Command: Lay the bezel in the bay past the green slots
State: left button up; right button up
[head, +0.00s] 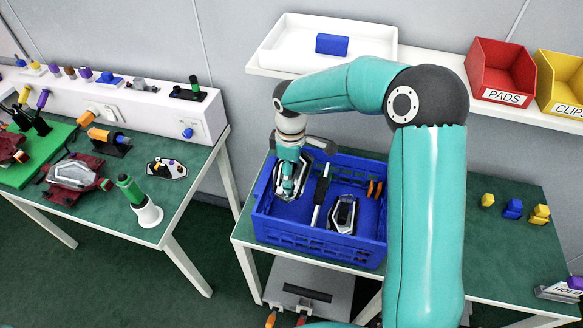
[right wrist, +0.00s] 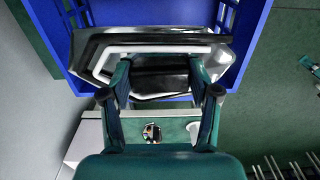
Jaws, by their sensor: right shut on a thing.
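My right gripper (head: 290,178) reaches down into the blue crate (head: 310,238) on the right table, at the crate's left part. It is shut on a dark bezel with a pale, angular frame (right wrist: 150,50), which also shows partly behind the fingers in the head view (head: 284,188). In the right wrist view the two fingers (right wrist: 163,75) grip it, with blue crate walls around it. A similar bezel (head: 343,214) lies in the crate further right. I cannot make out green slots or the bay for certain. My left gripper is not in view.
A black and white upright piece (head: 320,195) stands between the bezels, with orange pieces (head: 374,189) at the crate's right. The left table holds a maroon fixture (head: 75,176) and a green cylinder (head: 131,189). A white shelf tray (head: 285,50) and red bin (head: 500,72) stand behind.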

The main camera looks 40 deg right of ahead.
jog(key=shift+s+f+b, duration=0.1)
jog(key=shift+f+b, duration=5.65)
jog(key=shift+f, duration=1.75)
jog(key=o, duration=1.2)
notch_tip(320, 180, up, 12)
